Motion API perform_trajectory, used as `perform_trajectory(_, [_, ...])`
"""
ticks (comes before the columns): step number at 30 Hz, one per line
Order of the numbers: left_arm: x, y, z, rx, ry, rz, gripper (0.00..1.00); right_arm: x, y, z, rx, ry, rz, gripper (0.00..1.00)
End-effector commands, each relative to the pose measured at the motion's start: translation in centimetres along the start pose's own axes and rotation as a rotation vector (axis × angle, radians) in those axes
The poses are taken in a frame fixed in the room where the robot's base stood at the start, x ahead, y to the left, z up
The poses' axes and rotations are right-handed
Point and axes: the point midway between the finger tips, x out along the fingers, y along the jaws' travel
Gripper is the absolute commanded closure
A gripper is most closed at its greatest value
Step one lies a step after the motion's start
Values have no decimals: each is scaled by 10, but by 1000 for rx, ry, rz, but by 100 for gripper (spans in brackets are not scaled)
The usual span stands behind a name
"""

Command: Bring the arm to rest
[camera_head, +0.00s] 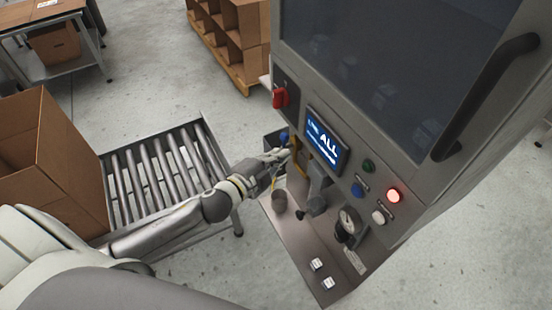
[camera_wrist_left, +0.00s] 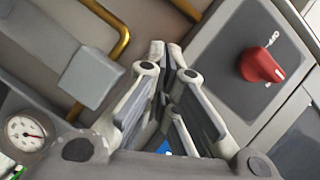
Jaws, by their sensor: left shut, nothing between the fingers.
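My left arm (camera_head: 165,232) reaches in from the lower left over the roller conveyor toward the grey machine. My left gripper (camera_head: 284,154) is at the machine's front, just left of the lit screen and above the steel ledge. In the left wrist view the gripper (camera_wrist_left: 167,52) has its fingertips together with nothing between them. A red rotary switch (camera_wrist_left: 262,65) is to the right of the fingers there, apart from them. The same red switch (camera_head: 280,97) shows above the gripper in the head view. My right gripper is not in view.
The machine's screen (camera_head: 327,140) reads "ALL". A red lamp (camera_head: 393,195) glows among the buttons. A yellow rail (camera_wrist_left: 120,45) is near the fingers.

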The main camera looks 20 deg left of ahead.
Motion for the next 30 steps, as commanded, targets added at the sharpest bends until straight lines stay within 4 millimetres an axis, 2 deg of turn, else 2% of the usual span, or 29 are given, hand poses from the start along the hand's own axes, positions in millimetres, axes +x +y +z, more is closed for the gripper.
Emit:
perform_trajectory(4, [-7, 0, 0, 1, -1, 0, 100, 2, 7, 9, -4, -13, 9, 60])
perform_trajectory(9, [-8, 0, 1, -2, -4, 1, 100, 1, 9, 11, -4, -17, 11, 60])
perform_trajectory(11, [-7, 7, 8, -12, -17, 10, 100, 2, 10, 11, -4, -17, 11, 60])
perform_trajectory(14, [-4, 34, 33, -61, -73, 48, 100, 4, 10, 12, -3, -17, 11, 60])
perform_trajectory(17, [-5, 83, 75, -148, -173, 114, 100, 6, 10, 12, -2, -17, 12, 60])
perform_trajectory(19, [-12, 126, 108, -224, -257, 167, 100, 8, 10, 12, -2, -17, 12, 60])
perform_trajectory(23, [-37, 209, 158, -368, -415, 264, 100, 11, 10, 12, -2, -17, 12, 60])
perform_trajectory(27, [-82, 299, 194, -521, -583, 364, 100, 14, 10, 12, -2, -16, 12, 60])
perform_trajectory(29, [-106, 338, 204, -586, -656, 405, 100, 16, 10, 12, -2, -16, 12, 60])
perform_trajectory(30, [-124, 363, 208, -629, -703, 432, 100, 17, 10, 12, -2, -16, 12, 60])
